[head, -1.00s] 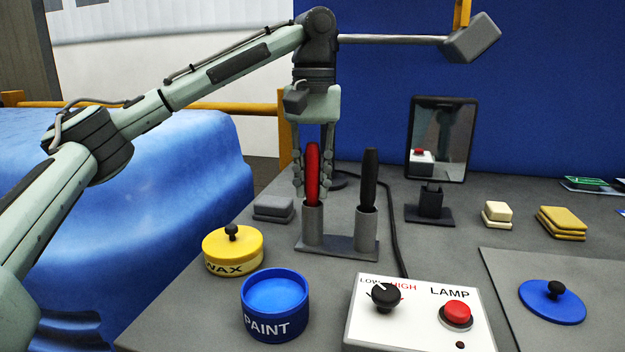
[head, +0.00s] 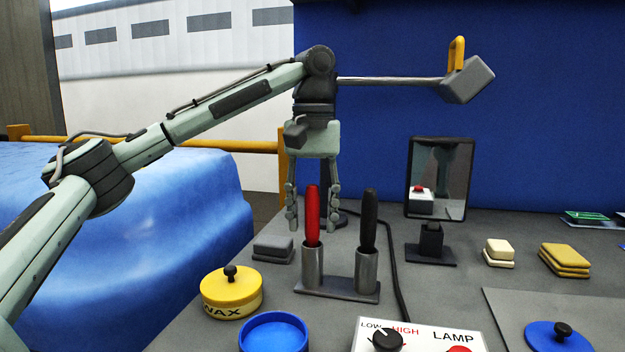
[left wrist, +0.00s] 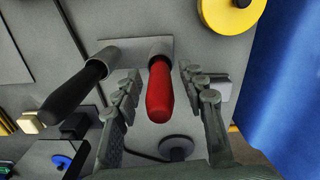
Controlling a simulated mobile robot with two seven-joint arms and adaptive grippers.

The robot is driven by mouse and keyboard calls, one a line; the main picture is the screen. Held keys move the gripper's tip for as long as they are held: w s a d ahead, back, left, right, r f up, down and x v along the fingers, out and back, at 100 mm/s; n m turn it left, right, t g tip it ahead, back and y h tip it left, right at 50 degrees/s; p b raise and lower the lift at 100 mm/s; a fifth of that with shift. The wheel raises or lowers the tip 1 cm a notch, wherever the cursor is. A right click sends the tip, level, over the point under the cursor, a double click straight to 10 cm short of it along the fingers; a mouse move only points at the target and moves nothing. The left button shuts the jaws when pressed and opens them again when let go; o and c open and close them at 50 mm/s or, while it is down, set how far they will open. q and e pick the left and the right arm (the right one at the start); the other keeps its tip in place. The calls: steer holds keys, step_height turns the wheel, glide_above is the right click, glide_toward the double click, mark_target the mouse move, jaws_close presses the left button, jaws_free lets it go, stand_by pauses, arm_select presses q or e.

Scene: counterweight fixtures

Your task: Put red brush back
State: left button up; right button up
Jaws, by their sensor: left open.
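The red brush (head: 312,213) stands upright in the left metal cup of the two-cup holder (head: 338,291). A black brush (head: 369,222) stands in the right cup. In the left wrist view the red brush (left wrist: 159,92) sits in its cup, with the black brush (left wrist: 75,90) beside it. My left gripper (head: 312,222) is open, its fingers pointing down on either side of the red brush in the head view and apart from it. The left wrist view shows the open fingers (left wrist: 160,85) with the brush handle between them. My right gripper is not seen.
A yellow wax tin (head: 231,292) and an open blue paint pot (head: 273,333) stand at the front left. Grey blocks (head: 272,248) lie left of the holder. A mirror (head: 438,180), a lamp control box (head: 425,338) and a cable (head: 394,262) are to the right.

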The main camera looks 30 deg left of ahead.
arm_select(q)
step_height(320, 180, up, 11)
steer(key=shift+w, duration=0.1)
